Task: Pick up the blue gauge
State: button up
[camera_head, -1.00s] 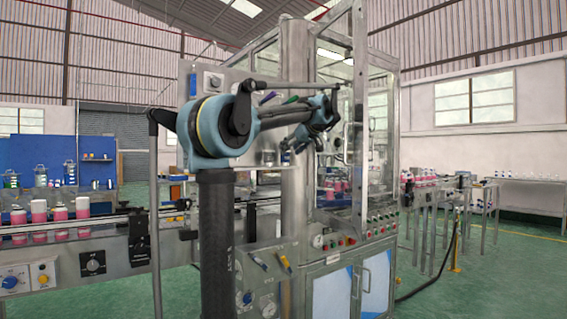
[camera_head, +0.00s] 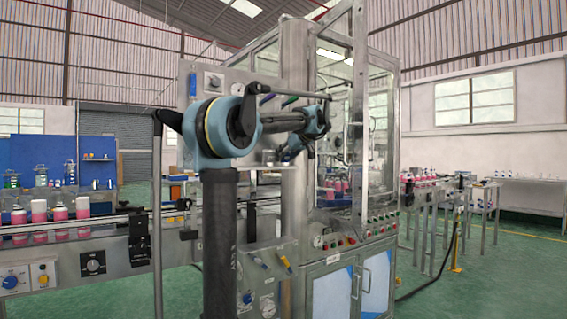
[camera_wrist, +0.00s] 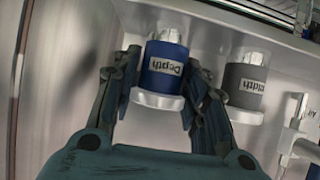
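In the head view my gripper (camera_head: 287,153) is beside the machine's steel column, and the blue gauge cannot be made out there.
A white and metal caliper-like tool (camera_wrist: 297,135) is at the right of the wrist view. The glass-fronted machine (camera_head: 377,130) stands right of my arm in the head view. A conveyor (camera_head: 75,225) with pink-filled containers is at the left.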

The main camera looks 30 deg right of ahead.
jog(key=shift+c, duration=0.2)
jog(key=shift+s+r, duration=0.2)
jog(key=shift+r, duration=0.4)
jog(key=r, duration=0.6)
jog(key=shift+s+a, duration=0.15)
jog(key=shift+a, duration=0.05)
jog(key=s+a, duration=1.1)
jog(key=s, duration=0.4)
jog(key=shift+s, duration=0.35)
